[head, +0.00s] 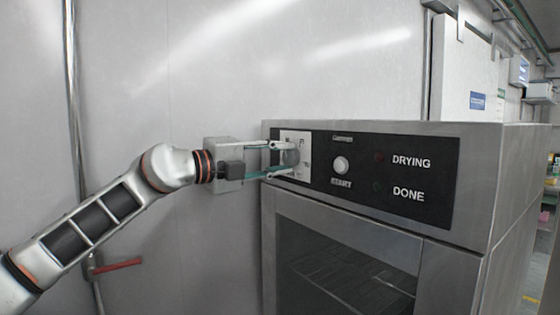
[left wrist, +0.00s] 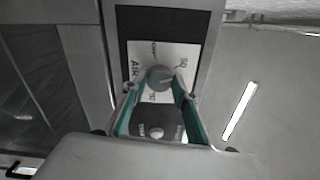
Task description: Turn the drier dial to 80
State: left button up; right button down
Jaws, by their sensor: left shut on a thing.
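The drier (head: 350,240) is a steel cabinet with a black control panel at its top front. The grey round dial (head: 291,157) sits on a white plate at the panel's left end. My left gripper (head: 276,160) reaches in from the left, with its two green-edged fingers shut on the dial, one above and one below. In the left wrist view the dial (left wrist: 159,77) shows between the fingertips (left wrist: 160,90), with plate markings around it. I cannot tell for certain which mark the dial points to. My right gripper is not in view.
A round START button (head: 341,165) is right of the dial, beside the DRYING and DONE labels. The drier's glass door (head: 345,262) is below the panel. A grey wall stands behind, and a red-handled pipe (head: 116,266) runs at left.

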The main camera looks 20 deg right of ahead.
pick_arm(q)
jog(key=m, duration=0.6)
jog(key=shift+b, duration=0.35)
jog(key=m, duration=0.6)
jog(key=shift+m+b, duration=0.35)
jog(key=shift+m, duration=0.05)
jog(key=m+b, duration=0.1)
jog(key=m, duration=0.5)
jog(key=shift+s, duration=0.1)
jog(key=m, duration=0.5)
jog(key=shift+m+b, duration=0.35)
jog(key=shift+m, duration=0.05)
jog(key=o, duration=1.1)
